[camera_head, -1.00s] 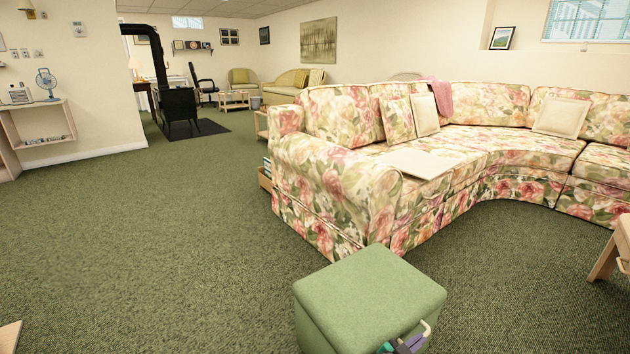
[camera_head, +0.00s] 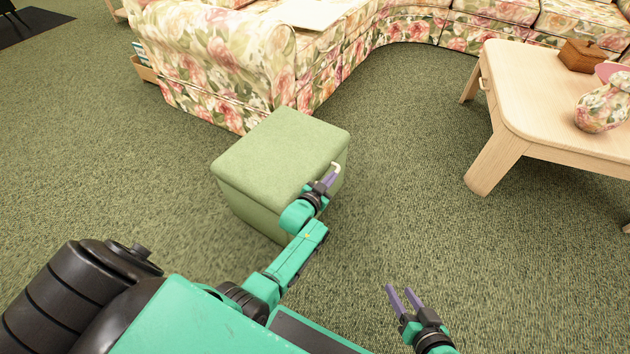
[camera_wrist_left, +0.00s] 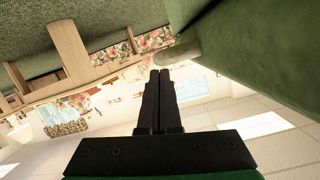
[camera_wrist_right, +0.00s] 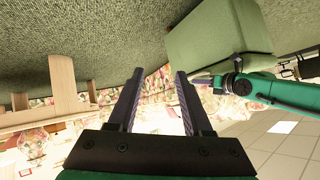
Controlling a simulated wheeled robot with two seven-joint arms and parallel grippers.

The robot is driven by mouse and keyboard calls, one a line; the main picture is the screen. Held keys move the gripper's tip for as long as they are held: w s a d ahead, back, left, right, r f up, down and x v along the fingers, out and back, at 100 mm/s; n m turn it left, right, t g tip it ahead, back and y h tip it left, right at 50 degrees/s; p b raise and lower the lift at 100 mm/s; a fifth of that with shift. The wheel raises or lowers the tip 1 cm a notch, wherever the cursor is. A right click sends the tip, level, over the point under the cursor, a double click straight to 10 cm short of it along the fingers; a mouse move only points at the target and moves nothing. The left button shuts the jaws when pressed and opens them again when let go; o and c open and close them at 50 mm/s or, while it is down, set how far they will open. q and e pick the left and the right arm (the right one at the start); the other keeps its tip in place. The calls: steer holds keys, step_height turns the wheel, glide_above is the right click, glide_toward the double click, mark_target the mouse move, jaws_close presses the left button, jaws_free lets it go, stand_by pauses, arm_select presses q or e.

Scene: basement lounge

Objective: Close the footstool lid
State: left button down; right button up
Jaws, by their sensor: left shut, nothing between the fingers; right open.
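The green footstool (camera_head: 270,150) stands on the carpet in front of the sofa. Its padded lid lies level on top of the box, and I see no clear gap under it. A pale handle (camera_head: 336,167) sticks out at its right front edge. My left gripper (camera_head: 331,178) is shut and empty, right at the handle; I cannot tell whether they touch. The left wrist view shows the handle (camera_wrist_left: 182,52) just beyond the fingertips (camera_wrist_left: 160,72). My right gripper (camera_head: 403,290) is open and empty, low to the right. The footstool also shows in the right wrist view (camera_wrist_right: 215,40).
A floral sectional sofa (camera_head: 220,60) stands behind the footstool. A wooden table (camera_head: 530,85) at the right holds a floral vase (camera_head: 600,108) and a wooden box (camera_head: 583,55). Carpet between footstool and table is clear.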

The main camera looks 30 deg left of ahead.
arm_select(q)
steer(key=s+r+p, duration=0.5)
steer(key=s+p, duration=0.1)
steer(key=s, duration=0.3)
steer(key=shift+s+r+p, duration=0.25)
steer(key=shift+r+p, duration=0.05)
arm_select(e)
steer(key=s+d+r+g+h, duration=0.2)
steer(key=s+d+g, duration=0.1)
steer(key=d, duration=0.3)
steer(key=s+d+r+g+h, duration=0.2)
steer(key=s+d+r+g, duration=0.1)
steer(key=d, duration=0.4)
steer(key=shift+g+h, duration=0.4)
steer(key=shift+g, duration=0.2)
steer(key=shift+s+d, duration=0.1)
